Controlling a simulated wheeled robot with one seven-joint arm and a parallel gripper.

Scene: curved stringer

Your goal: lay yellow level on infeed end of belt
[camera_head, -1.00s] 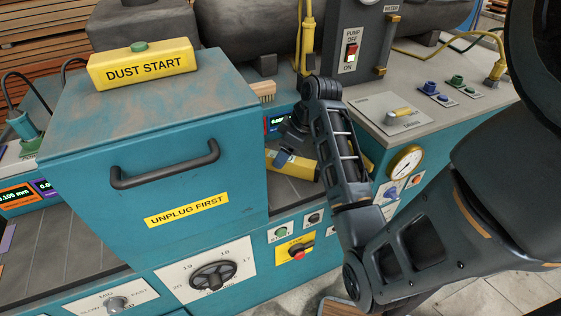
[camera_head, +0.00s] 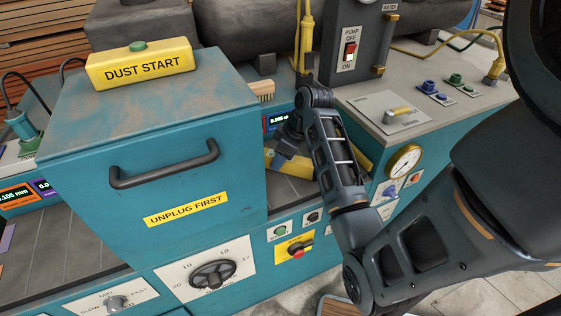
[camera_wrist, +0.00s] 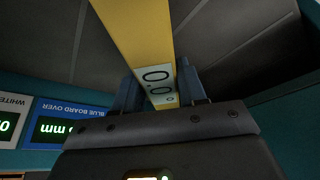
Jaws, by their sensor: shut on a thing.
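The yellow level (camera_wrist: 140,30) is a long yellow bar with a small white readout, held between the blue-grey fingers of my gripper (camera_wrist: 158,92) in the wrist view. In the head view, part of the level (camera_head: 274,159) shows left of my arm, and yellow also shows to its right. My gripper (camera_head: 285,152) is partly hidden there by my arm. The grey belt (camera_head: 289,190) shows below the level, right of the teal hood. I cannot tell whether the level touches it.
The teal hood (camera_head: 100,180) with a black handle stands close to the left of my gripper. A wooden-backed brush (camera_head: 262,90) lies behind. The grey control top (camera_head: 385,105) with a gauge (camera_head: 404,162) is on the right. More belt (camera_head: 60,245) shows left of the hood.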

